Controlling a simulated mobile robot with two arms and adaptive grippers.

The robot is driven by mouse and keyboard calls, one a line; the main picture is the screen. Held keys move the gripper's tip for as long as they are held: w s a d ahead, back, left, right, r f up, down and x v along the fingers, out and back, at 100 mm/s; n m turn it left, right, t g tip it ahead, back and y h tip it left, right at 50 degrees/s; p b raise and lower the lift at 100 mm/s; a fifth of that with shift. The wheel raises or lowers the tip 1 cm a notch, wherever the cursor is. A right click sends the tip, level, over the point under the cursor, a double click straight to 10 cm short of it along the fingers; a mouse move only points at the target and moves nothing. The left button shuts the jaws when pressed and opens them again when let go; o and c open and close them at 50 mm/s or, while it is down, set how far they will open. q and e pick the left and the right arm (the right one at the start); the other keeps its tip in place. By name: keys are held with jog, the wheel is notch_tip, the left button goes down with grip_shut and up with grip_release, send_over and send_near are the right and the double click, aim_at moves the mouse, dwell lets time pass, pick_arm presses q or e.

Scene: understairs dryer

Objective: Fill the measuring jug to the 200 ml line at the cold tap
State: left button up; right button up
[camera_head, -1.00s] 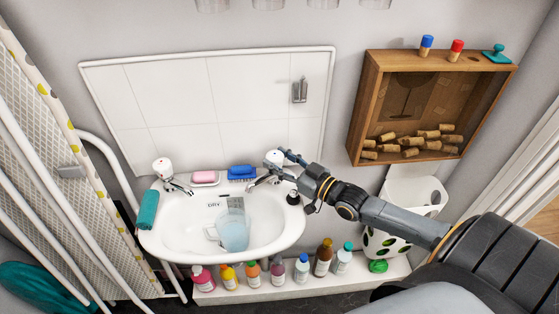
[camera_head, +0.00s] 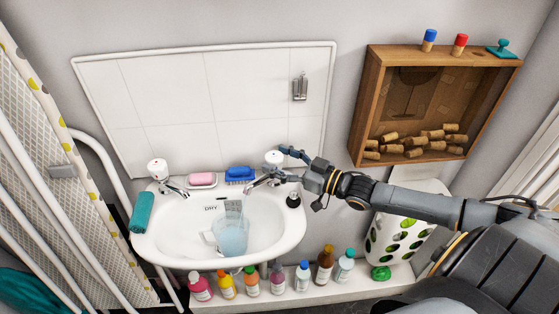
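The clear, bluish measuring jug (camera_head: 232,237) stands in the white basin, its handle to the left. Its scale lines and water level are too small to read. The right-hand tap (camera_head: 272,158) has a white head and a chrome spout pointing left toward the jug. I cannot make out a water stream. My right gripper (camera_head: 283,163) is at this tap with its fingers spread, one at the upper right of the head and one lower near the spout. Whether they touch the tap is unclear. The left-hand tap (camera_head: 158,169) stands apart. My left gripper is not in view.
A pink soap (camera_head: 202,179) and blue brush (camera_head: 240,174) lie on the basin's back rim. A teal cloth (camera_head: 142,211) hangs at its left edge. Several bottles (camera_head: 250,281) line a ledge below. A wooden cork box (camera_head: 362,105) hangs on the right.

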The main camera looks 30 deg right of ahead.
jog(key=v, duration=1.2)
dwell(0.4)
jog(key=shift+a, duration=0.1)
dwell(1.0)
